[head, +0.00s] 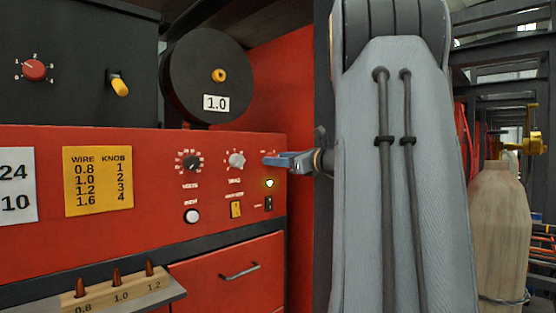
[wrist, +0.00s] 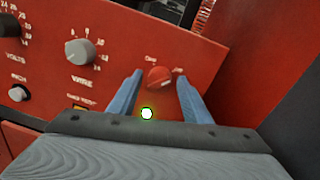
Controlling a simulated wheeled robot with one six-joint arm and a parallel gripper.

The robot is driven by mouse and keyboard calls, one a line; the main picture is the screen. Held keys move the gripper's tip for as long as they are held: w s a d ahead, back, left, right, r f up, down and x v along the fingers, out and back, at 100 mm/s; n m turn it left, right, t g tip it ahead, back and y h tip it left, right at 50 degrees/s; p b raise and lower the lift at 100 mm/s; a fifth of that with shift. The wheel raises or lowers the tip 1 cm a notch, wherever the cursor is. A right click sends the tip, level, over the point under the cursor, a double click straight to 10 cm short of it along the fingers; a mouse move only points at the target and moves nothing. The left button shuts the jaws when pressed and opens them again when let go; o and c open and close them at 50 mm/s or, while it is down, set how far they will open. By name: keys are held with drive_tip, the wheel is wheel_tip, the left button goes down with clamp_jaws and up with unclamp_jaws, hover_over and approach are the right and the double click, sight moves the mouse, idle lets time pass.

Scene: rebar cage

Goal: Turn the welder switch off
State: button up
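The welder's red front panel (head: 120,220) fills the left of the head view. In the wrist view, a round red switch knob (wrist: 158,78) with a pale mark sits on the panel under small labels that are hard to read. My gripper (wrist: 160,76) is open, with one blue finger on each side of the knob; whether either touches it is unclear. In the head view, my gripper (head: 272,161) reaches the panel's upper right and hides the knob. A lit green lamp (head: 269,183) is just below; it also shows in the wrist view (wrist: 147,113).
A black dial (head: 190,162), a grey dial (head: 237,159), a white button (head: 191,216) and a yellow rocker (head: 235,209) are left of my gripper. A wire spool (head: 205,80) stands above the panel. A gas cylinder (head: 499,230) stands at right.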

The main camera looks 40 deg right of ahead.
drive_tip(key=shift+a, duration=0.1)
drive_tip(key=c, duration=0.8)
drive_tip(key=shift+b, duration=0.45)
drive_tip(key=n+h+b, duration=0.1)
drive_tip(key=n+b, duration=1.6)
drive_tip(key=b, duration=0.7)
drive_tip(key=shift+a+b, duration=0.1)
drive_tip(key=shift+b, duration=0.25)
drive_tip(key=shift+n, duration=0.3)
drive_tip(key=o, duration=1)
